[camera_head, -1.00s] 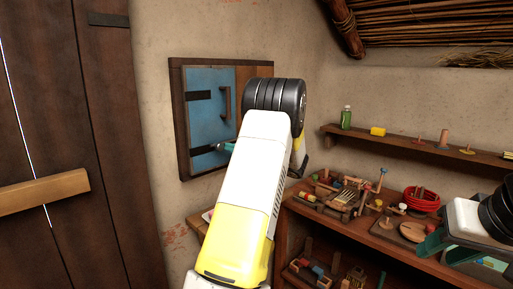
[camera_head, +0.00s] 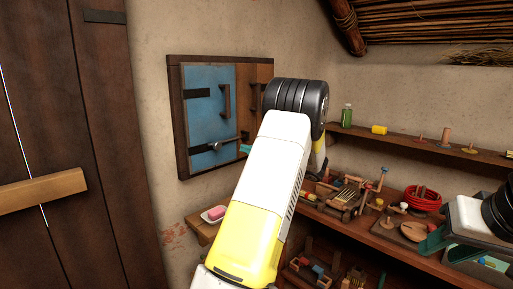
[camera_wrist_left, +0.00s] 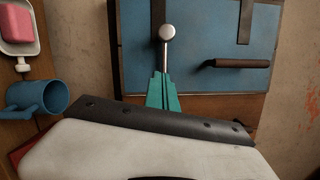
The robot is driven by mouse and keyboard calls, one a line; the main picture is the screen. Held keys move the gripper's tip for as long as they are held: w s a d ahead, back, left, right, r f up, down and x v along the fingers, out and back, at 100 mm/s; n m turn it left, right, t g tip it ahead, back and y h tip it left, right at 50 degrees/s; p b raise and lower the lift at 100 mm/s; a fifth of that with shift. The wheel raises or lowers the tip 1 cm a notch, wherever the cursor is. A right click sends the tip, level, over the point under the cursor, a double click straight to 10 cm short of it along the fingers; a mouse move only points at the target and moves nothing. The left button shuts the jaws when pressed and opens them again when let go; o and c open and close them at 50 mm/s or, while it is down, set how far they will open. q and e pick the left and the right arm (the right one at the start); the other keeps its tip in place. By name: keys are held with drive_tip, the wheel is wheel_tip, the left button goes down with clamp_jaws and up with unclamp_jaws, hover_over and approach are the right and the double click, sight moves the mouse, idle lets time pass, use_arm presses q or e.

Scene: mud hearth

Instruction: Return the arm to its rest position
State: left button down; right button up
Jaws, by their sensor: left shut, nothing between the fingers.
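My left gripper (camera_head: 245,149) shows in the head view as a teal tip beside the blue cabinet door (camera_head: 208,115), partly hidden by my white and yellow arm. In the left wrist view, the teal fingers of my left gripper (camera_wrist_left: 165,90) are shut with nothing between them. They point toward a silver ball knob (camera_wrist_left: 167,33) on the blue door; I cannot tell the exact gap. The knob also shows in the head view (camera_head: 216,146). My right gripper (camera_head: 462,252) is at the right edge, partly cut off, its teal fingers apart.
A pink soap in a white dish (camera_head: 215,213) sits on a small wooden ledge left of my arm. Shelves (camera_head: 370,235) with several wooden items and a red coil (camera_head: 423,199) are at right. A large wooden door (camera_head: 70,120) is at left.

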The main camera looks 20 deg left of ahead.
use_arm(q)
drive_tip(key=d, duration=0.6)
drive_tip(key=s+a+f+n+g+h, duration=0.1)
drive_tip(key=s+f+n+g+h, duration=0.15)
drive_tip(key=s+h, duration=1.05)
drive_tip(key=s+d+r+n+t+h, duration=0.1)
drive_tip(key=s+d+t+h, duration=0.4)
drive_tip(key=s+d, duration=1.2)
drive_tip(key=s+r+h, duration=0.1)
drive_tip(key=s+h, duration=0.1)
drive_tip(key=s, duration=0.1)
drive_tip(key=shift+d+r+t+h, duration=0.15)
drive_tip(key=shift+d+t+h, duration=0.15)
drive_tip(key=shift+d+t, duration=0.05)
use_arm(e)
drive_tip(key=shift+w, duration=0.1)
drive_tip(key=shift+o, duration=0.2)
drive_tip(key=shift+a, duration=0.1)
